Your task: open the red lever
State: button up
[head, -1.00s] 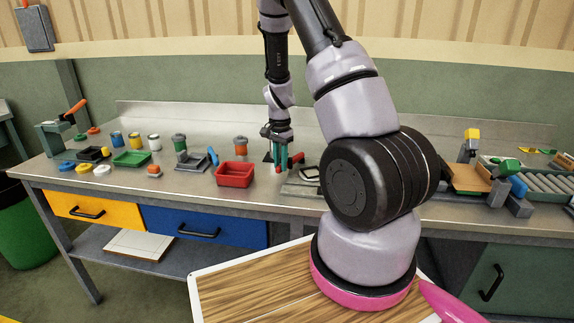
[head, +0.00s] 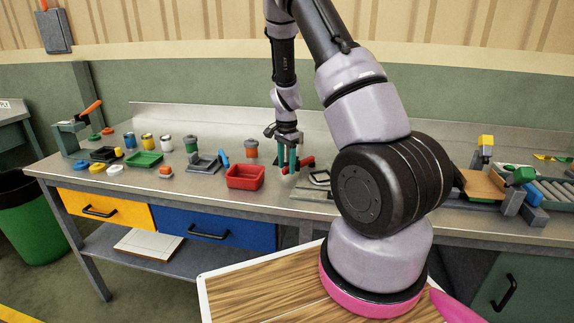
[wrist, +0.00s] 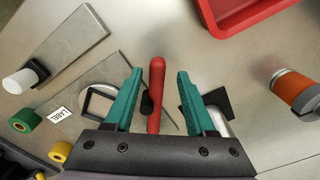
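The red lever (wrist: 156,90) shows in the wrist view as a red rounded handle between the two teal fingers of my gripper (wrist: 159,74). The fingers are spread, with a gap on each side of the handle. The lever's mount is mostly hidden behind the fingers and gripper body. In the head view, my gripper (head: 288,158) is low at the bench top, pointing down. The red lever (head: 306,162) shows partly beside the fingers there, right of the red tray.
The red tray (head: 245,178) stands close to the left of my gripper. An orange-banded can (head: 251,149) stands behind the tray. A grey plate with a label (wrist: 75,98) lies beside the lever. Several jars, trays and fixtures fill the bench's left; a roller conveyor (head: 552,190) is at right.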

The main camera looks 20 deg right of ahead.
notch_tip(320, 180, up, 11)
jog(key=shift+f, duration=0.15)
dwell(0.5)
dwell(0.6)
jog(key=s+a+r+n+t+y, duration=0.1)
jog(key=s+a+r+n+t, duration=0.1)
jog(key=s+r, duration=0.5)
jog(key=s+a+r+n+t+y, duration=0.1)
jog(key=s+a+r+n, duration=0.15)
jog(key=r, duration=0.75)
jog(key=s+a+r+n+t, duration=0.2)
jog(key=s+r, duration=0.2)
jog(key=s, duration=0.4)
jog(key=s+a+r+n+t, duration=0.2)
jog(key=s+r+n, duration=0.1)
jog(key=s, duration=0.5)
jog(key=shift+s+r, duration=0.35)
jog(key=shift+r, duration=0.5)
jog(key=shift+d, duration=0.1)
